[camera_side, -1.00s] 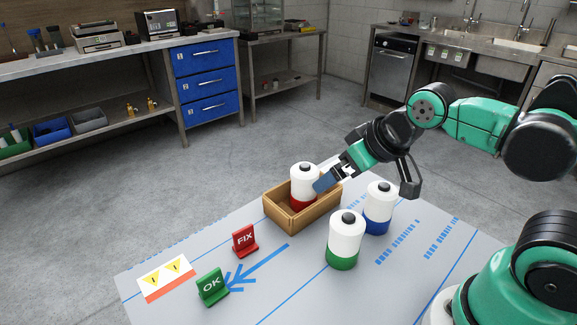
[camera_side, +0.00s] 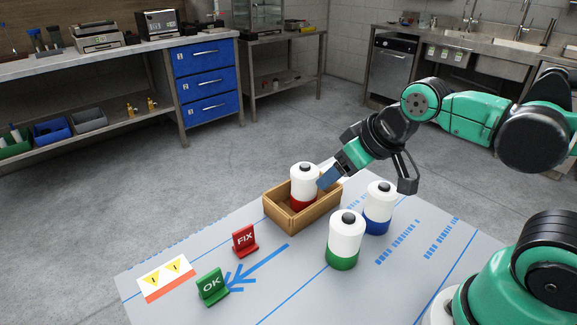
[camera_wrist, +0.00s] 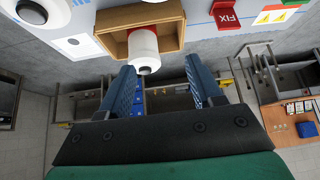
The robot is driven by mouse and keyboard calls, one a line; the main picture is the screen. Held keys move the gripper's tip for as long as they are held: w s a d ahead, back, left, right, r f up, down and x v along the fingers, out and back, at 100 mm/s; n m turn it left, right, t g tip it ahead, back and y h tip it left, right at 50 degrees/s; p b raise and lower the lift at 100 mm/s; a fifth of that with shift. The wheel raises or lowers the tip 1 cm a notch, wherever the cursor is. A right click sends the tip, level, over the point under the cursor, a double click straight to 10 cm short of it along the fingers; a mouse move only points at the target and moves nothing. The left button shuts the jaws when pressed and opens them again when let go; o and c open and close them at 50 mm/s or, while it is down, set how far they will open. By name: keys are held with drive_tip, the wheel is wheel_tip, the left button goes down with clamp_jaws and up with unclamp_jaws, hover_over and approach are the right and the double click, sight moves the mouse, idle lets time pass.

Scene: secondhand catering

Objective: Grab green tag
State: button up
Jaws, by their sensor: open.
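The green tag (camera_side: 212,287), lettered OK, stands upright at the front left of the grey table, near the head of a blue arrow. A sliver of green at the top right edge of the wrist view (camera_wrist: 294,2) may be the same tag. A red tag (camera_side: 245,240) lettered FIX stands just behind it; it also shows in the wrist view (camera_wrist: 227,18). My gripper (camera_side: 327,180) is open and empty, above the right side of the wooden box, well away from the green tag. Its two blue fingers are spread apart in the wrist view (camera_wrist: 166,78).
The wooden box (camera_side: 297,228) holds a white bottle with a red base (camera_side: 304,182). A green-based bottle (camera_side: 346,238) and a blue-based bottle (camera_side: 379,207) stand to its right. A warning card (camera_side: 166,277) lies left of the tags. The table around the arrow is clear.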

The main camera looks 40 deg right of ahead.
drive_tip(key=w+a+n+g+y, duration=0.55)
drive_tip(key=a+n, duration=0.25)
drive_tip(key=a, duration=0.2)
drive_tip(key=n+g+y, duration=0.5)
drive_tip(key=n+g, duration=0.2)
drive_tip(key=n, duration=0.4)
hover_over(215, 271)
drive_tip(key=w+d, duration=0.2)
drive_tip(key=d, duration=0.1)
wheel_tip(215, 271, down, 3)
drive_tip(key=shift+n, duration=0.3)
wheel_tip(215, 271, down, 5)
drive_tip(key=shift+a+r, duration=0.1)
drive_tip(key=shift+r, duration=0.1)
wheel_tip(215, 271, down, 2)
drive_tip(key=shift+f, duration=0.25)
drive_tip(key=shift+x, duration=1.2)
drive_tip(key=shift+s+a+f, duration=0.15)
drive_tip(key=shift+a+f, duration=0.05)
drive_tip(key=shift+a, duration=0.05)
drive_tip(key=shift+c, duration=0.2)
